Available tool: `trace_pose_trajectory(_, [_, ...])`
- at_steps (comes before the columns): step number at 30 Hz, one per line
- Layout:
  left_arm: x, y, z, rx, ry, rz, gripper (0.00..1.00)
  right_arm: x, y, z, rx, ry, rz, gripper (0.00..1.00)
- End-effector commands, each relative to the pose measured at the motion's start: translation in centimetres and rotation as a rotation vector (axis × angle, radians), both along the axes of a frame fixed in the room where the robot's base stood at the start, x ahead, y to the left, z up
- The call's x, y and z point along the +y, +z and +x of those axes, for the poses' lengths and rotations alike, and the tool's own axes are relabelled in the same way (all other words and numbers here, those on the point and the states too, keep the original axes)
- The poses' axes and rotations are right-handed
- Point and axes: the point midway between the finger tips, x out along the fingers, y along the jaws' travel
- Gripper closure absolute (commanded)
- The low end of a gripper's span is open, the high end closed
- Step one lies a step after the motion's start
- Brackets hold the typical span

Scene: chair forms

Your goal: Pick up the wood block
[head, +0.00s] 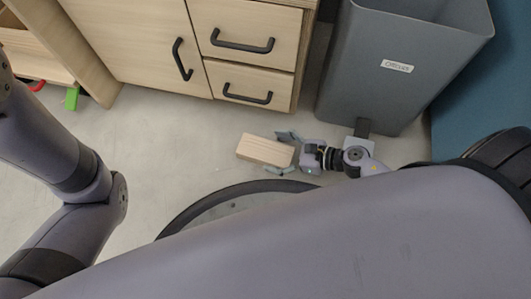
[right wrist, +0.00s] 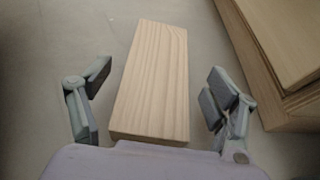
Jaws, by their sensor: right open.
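The wood block (head: 265,150) is a pale rectangular piece lying on the floor in front of the wooden cabinet in the head view. In the right wrist view the wood block (right wrist: 155,80) lies lengthwise between the two fingers, with visible gaps on both sides. My right gripper (head: 282,153) is open at the right end of the block. In the right wrist view my right gripper (right wrist: 155,88) has its fingers spread on either side of the block's near part. My left arm shows at the left of the head view, but its gripper is out of view.
The wooden cabinet (head: 232,48) with black handles stands behind the block, and its corner shows at the right of the right wrist view (right wrist: 290,100). A grey bin (head: 385,75) stands to its right. A green object (head: 72,98) lies at far left. Floor left of the block is clear.

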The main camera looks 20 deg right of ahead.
Motion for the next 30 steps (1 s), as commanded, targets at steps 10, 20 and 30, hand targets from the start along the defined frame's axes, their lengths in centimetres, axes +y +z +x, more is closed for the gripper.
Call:
trace_pose_trajectory(10, [0.0, -2.1, 0.1, 0.002, 0.0, 0.0, 1.0, 2.7, -1.4, 2.0, 0.0, 0.001, 0.0, 0.18])
trace_pose_trajectory(20, [0.0, -2.0, 0.1, 0.002, 0.0, 0.0, 1.0, 2.7, -1.3, 1.9, 0.002, 0.001, 0.0, 0.29])
trace_pose_trajectory(30, [0.0, -2.0, 0.1, 0.003, 0.001, 0.001, 1.0, 2.7, -1.4, 1.9, 0.003, 0.001, 0.001, 0.52])
